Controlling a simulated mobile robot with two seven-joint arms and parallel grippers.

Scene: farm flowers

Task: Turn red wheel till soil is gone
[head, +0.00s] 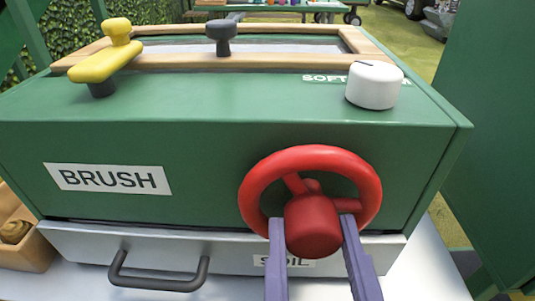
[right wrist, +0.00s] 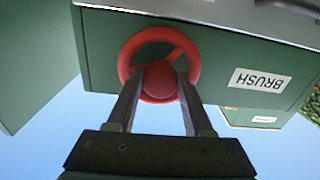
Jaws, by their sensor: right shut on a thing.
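The red wheel (head: 311,160) is on the front face of the green machine (head: 205,160), toward its right side. Its round hub stands out toward me. My right gripper (head: 312,232) has its two purple fingers on either side of the hub and is shut on it. The right wrist view also shows the red wheel (right wrist: 160,42) with the fingers (right wrist: 157,85) around the hub. A silver drawer (head: 220,249) sits below, with a label partly hidden behind my fingers, seemingly reading SOIL. No soil is visible. My left gripper is not in view.
A yellow crank (head: 105,62), a dark knob (head: 222,36) and a white dial (head: 374,85) stand on the machine's top. A BRUSH label (head: 108,179) is on its front. The drawer's dark handle (head: 160,277) sticks out. A wooden box (head: 22,235) stands at left.

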